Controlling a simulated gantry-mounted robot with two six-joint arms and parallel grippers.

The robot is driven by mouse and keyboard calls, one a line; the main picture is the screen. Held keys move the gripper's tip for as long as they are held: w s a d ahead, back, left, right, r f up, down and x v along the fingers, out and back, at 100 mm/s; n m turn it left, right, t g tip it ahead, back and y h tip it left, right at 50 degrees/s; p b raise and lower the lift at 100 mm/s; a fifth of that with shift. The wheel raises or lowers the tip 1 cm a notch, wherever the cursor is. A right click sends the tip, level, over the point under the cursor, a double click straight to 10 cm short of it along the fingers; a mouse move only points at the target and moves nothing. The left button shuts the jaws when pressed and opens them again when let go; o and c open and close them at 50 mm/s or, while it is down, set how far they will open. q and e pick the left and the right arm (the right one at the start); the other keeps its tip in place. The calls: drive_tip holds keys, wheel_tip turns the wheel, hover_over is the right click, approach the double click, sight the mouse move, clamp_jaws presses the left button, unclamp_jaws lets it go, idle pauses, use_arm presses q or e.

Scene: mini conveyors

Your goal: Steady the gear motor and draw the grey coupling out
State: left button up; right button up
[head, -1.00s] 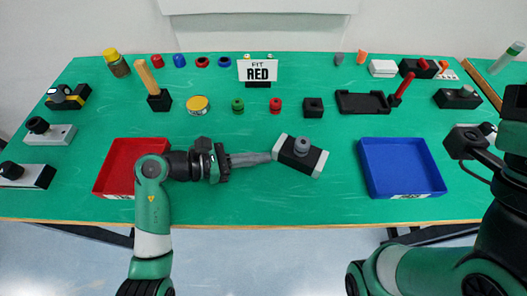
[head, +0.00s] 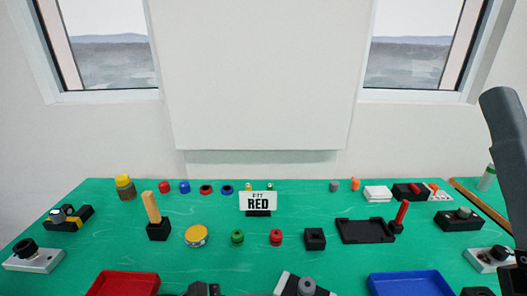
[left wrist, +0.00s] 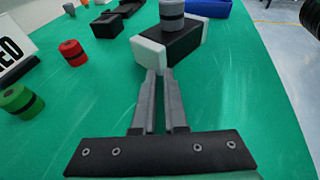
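The gear motor, a black block with white ends, is cut off at the bottom of the head view (head: 290,286); the left wrist view shows more of it (left wrist: 182,42). The grey coupling (left wrist: 172,14) stands upright on its top and also shows in the head view (head: 307,286). My left gripper (left wrist: 160,76) has its tips at the motor's near white end; a narrow slit shows between the fingers, and I cannot tell whether they clamp it. A large grey part of my right arm (head: 506,150) rises at the right edge; its fingertips are not clearly shown.
A sign reading "FIT RED" (head: 258,201) stands behind the green coupling (head: 237,237) and red coupling (head: 276,237). A red tray (head: 125,283) lies left and a blue tray (head: 410,283) right. A black square block (head: 314,238) stands behind the motor.

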use_arm(q)
drive_tip(key=shift+o, duration=1.4)
drive_tip(key=shift+a, duration=0.1)
